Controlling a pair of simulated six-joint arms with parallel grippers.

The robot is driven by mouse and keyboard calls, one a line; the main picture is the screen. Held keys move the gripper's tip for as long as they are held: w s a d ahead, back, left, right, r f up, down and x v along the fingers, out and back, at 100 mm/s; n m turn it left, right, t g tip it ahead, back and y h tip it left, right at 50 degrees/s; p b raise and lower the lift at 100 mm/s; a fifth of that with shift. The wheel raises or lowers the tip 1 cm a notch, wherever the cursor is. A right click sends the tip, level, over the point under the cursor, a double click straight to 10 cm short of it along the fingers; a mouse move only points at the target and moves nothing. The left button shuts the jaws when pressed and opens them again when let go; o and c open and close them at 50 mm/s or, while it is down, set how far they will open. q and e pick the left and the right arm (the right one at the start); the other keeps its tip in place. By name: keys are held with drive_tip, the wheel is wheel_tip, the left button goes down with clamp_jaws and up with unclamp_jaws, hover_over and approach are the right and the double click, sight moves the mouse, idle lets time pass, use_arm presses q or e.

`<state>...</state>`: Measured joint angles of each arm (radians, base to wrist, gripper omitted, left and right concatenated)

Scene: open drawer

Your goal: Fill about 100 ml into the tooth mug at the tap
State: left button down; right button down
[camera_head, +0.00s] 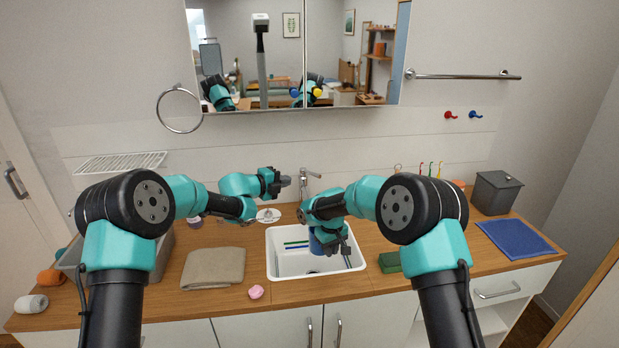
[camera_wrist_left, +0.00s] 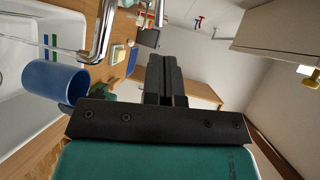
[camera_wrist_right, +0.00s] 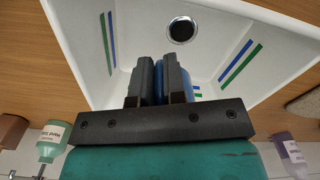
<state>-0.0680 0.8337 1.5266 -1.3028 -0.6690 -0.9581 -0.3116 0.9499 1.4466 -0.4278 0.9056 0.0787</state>
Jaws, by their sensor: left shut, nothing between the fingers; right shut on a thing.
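The blue tooth mug (camera_head: 316,243) is over the white sink (camera_head: 289,271), held in my right gripper (camera_head: 335,250). The right wrist view shows the fingers (camera_wrist_right: 160,82) shut on the mug (camera_wrist_right: 195,84), mostly hidden behind them. In the left wrist view the mug (camera_wrist_left: 54,83) has its open rim towards the tap side, near the chrome tap spout (camera_wrist_left: 103,30). A thin pale line, apparently water, runs from the spout towards the basin beside the mug. My left gripper (camera_head: 287,181) is shut and empty beside the tap (camera_head: 309,176). The water level inside the mug cannot be seen.
A beige towel (camera_head: 213,267) and a pink item (camera_head: 256,292) lie left of the sink. A green block (camera_head: 388,263), a blue cloth (camera_head: 515,239) and a grey bin (camera_head: 496,192) are to the right. The drain (camera_wrist_right: 181,30) is uncovered. A mirror cabinet hangs above.

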use_arm(q)
drive_tip(key=x, duration=1.1)
drive_tip(key=shift+w+d, duration=0.1)
drive_tip(key=shift+d, duration=0.15)
drive_tip(key=shift+w+d, duration=0.35)
drive_tip(key=shift+d, duration=0.5)
drive_tip(key=shift+w+d+n+t+y, duration=0.35)
drive_tip(key=shift+d+n+t+y, duration=0.05)
drive_tip(key=shift+n+t+y, duration=0.3)
drive_tip(key=shift+x, duration=0.8)
drive_tip(key=shift+r, duration=0.1)
approach(316, 175)
drive_tip(key=shift+w+d+r, duration=0.15)
drive_tip(key=shift+r, duration=0.15)
